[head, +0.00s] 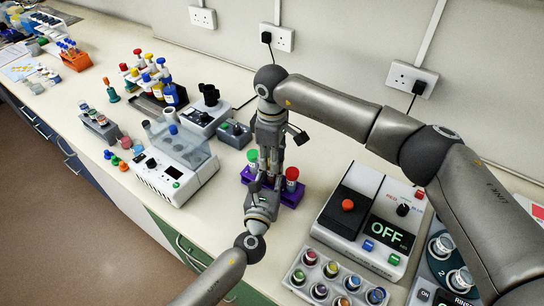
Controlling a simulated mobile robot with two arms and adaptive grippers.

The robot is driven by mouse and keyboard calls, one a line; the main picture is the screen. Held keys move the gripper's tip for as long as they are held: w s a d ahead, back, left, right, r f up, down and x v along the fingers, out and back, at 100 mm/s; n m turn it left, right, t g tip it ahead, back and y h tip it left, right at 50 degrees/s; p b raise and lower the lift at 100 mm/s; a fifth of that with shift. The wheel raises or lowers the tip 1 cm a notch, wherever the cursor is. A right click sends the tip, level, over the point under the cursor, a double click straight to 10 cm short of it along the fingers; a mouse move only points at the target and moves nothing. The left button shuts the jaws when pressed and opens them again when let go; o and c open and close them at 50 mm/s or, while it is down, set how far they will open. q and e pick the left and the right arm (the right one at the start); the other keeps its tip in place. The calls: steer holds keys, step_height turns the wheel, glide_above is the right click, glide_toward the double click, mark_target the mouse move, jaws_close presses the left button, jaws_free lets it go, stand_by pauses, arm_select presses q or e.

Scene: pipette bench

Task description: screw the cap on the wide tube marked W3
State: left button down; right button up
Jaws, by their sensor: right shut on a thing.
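A purple rack (289,197) stands mid-bench. It holds a tube with a green cap (252,156) at its left and one with a red cap (291,173) at its right. My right gripper (268,168) points down over the middle of the rack, shut on what seems to be the cap, which its fingers hide. My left gripper (262,182) reaches in from the front, low at the rack, just below the right one. Its fingertips overlap the middle tube position, so its grip is unclear. The wide tube there is hidden, and no W3 mark is readable.
A device reading OFF (348,212) stands right of the rack, with a tray of capped vials (297,274) in front. A white machine with a clear lid (170,178) stands to the left. Small coloured caps (124,166) lie further left. Bare bench shows left of the rack.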

arm_select(q)
steer(key=shift+s, duration=0.1)
arm_select(e)
steer(key=o, duration=0.6)
steer(key=shift+r, duration=2.3)
steer(key=shift+c, duration=0.2)
